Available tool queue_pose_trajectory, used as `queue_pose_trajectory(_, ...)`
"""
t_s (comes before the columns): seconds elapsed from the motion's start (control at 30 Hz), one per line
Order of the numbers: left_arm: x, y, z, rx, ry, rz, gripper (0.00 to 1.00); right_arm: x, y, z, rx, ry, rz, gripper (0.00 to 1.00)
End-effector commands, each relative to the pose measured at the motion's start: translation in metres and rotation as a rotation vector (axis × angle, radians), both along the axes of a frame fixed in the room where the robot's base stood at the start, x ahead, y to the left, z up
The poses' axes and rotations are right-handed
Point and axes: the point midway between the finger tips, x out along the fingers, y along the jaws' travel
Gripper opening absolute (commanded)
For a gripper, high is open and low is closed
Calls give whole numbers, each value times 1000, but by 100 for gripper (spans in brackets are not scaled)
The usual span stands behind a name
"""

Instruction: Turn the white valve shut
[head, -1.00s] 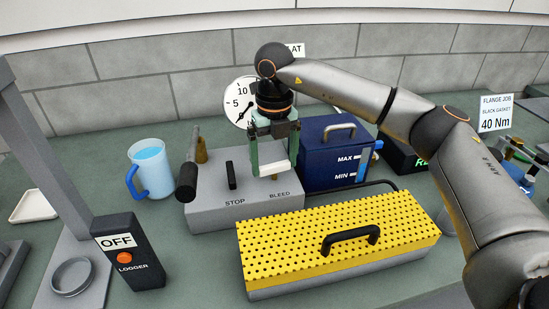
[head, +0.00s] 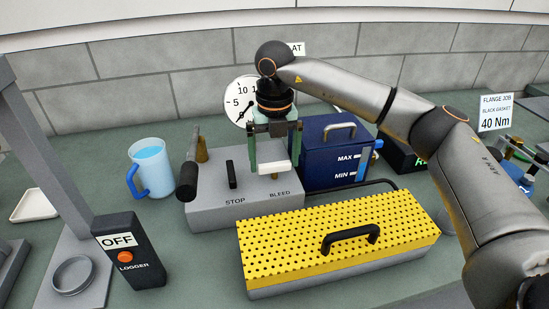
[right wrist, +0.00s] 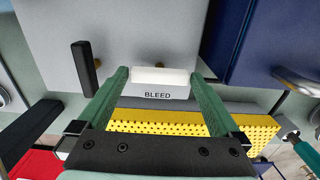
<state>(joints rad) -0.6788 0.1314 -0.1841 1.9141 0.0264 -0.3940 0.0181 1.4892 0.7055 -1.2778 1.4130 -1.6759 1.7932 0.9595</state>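The white valve handle (head: 275,168) is a short bar on the grey box (head: 215,213), by the word BLEED. It lies crosswise to the black STOP handle (head: 231,175). My right gripper (head: 275,165) points down over the white handle, with its two green fingers apart at the handle's two ends. In the right wrist view the white handle (right wrist: 161,76) fills nearly all the space between the fingertips (right wrist: 160,73). Whether the fingers touch it I cannot tell. The handle's stem is hidden. My left gripper is out of view.
A yellow perforated cover (head: 300,250) with a black grip stands in front of the grey box. A blue tank (head: 320,165) stands close on the right. A blue-handled jug (head: 151,168) is left. The OFF logger (head: 130,260) is front left. A dial (head: 240,100) is behind.

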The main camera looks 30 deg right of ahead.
Motion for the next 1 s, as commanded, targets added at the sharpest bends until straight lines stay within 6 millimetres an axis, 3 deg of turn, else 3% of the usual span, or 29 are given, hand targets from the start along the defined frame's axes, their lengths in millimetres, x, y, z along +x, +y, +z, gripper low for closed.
queue_pose_trajectory(0.33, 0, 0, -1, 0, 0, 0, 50, 0, 1, 9, 0, 1, 3, 100)
queue_pose_trajectory(0.8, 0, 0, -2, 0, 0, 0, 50, -1, 1, 103, 1, 0, 2, 100)
queue_pose_trajectory(1.0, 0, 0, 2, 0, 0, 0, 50, -1, 0, 123, 0, 0, 1, 100)
